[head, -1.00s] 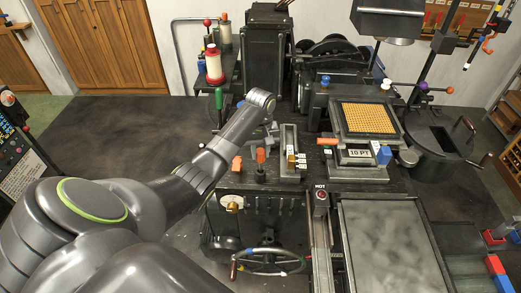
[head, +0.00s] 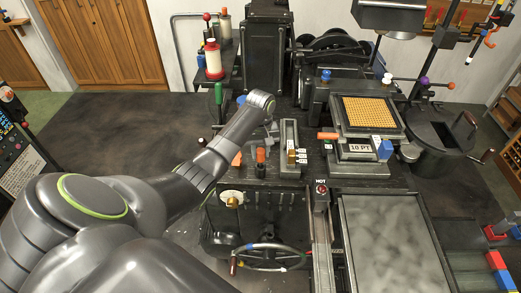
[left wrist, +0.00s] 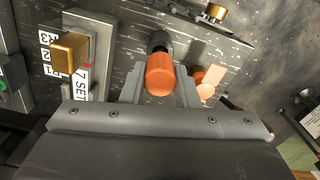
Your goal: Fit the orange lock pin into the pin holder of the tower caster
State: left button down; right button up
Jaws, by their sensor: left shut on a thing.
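The orange lock pin (head: 261,155) stands upright on the machine's dark top, its black lower part or seat below it. In the left wrist view the pin (left wrist: 160,76) lies between the two grey fingers of my left gripper (left wrist: 160,92), which is shut on it. A black collar (left wrist: 160,42) adjoins the pin; I cannot tell whether it belongs to the pin or to a holder. My left arm reaches past the pin from the left in the head view, and its fingers show poorly there. My right gripper is out of view.
An orange-handled piece (head: 237,159) stands close left of the pin. A grey rail block with a brass slider (head: 290,157) stands close to its right; the slider also shows in the left wrist view (left wrist: 69,54). A handwheel (head: 270,258) is below in front.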

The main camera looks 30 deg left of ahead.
pick_arm(q)
jog(key=shift+f, duration=0.5)
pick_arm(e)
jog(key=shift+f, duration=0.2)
pick_arm(q)
jog(key=c, duration=1)
grip_release()
jog(key=shift+c, duration=0.2)
